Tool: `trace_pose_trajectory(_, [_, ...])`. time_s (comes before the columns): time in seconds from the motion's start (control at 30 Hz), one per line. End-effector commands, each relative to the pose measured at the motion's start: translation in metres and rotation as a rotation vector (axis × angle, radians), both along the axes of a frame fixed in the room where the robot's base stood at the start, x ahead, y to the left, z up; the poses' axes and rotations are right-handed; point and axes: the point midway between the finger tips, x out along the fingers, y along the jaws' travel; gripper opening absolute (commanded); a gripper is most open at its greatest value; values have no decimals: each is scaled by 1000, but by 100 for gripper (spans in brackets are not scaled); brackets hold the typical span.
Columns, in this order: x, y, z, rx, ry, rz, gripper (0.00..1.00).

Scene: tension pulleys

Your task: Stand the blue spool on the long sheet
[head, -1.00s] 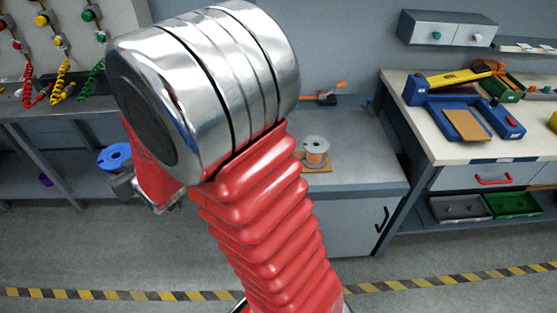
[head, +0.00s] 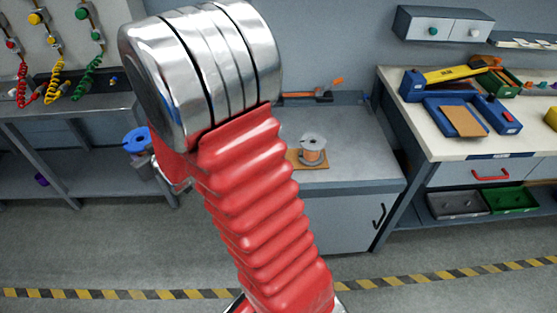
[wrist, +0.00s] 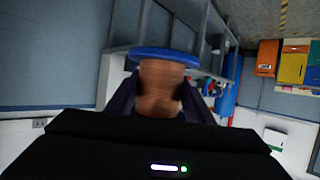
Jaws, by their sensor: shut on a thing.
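The blue spool shows its blue rim in the head view (head: 136,140), left of my arm and in front of the left bench. In the wrist view it has a blue flange (wrist: 166,57) and a copper-coloured winding (wrist: 160,85). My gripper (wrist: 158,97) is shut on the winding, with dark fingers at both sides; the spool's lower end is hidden. In the head view my arm covers most of the gripper. A tan sheet (head: 322,165) lies on the grey cabinet, partly hidden by my arm; its full length cannot be told.
A grey-flanged copper spool (head: 313,145) stands on the tan sheet. An orange-handled tool (head: 310,95) lies at the cabinet's back. The cabinet top (head: 360,150) is clear on its right. A workbench (head: 420,130) with a blue tray (head: 470,125) stands at the right.

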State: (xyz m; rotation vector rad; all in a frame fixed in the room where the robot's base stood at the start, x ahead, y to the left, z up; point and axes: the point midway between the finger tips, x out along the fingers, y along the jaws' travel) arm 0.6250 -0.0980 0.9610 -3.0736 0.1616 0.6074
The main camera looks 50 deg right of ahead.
Motion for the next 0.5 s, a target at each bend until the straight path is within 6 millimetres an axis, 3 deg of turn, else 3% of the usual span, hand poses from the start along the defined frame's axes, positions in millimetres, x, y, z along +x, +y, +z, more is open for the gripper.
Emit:
trace_pose_trajectory(0.1, [-1, -42, -7, -6, -4, -48, 2])
trace_pose_trajectory(0.5, [-28, -169, -35, -14, -3, -190, 2])
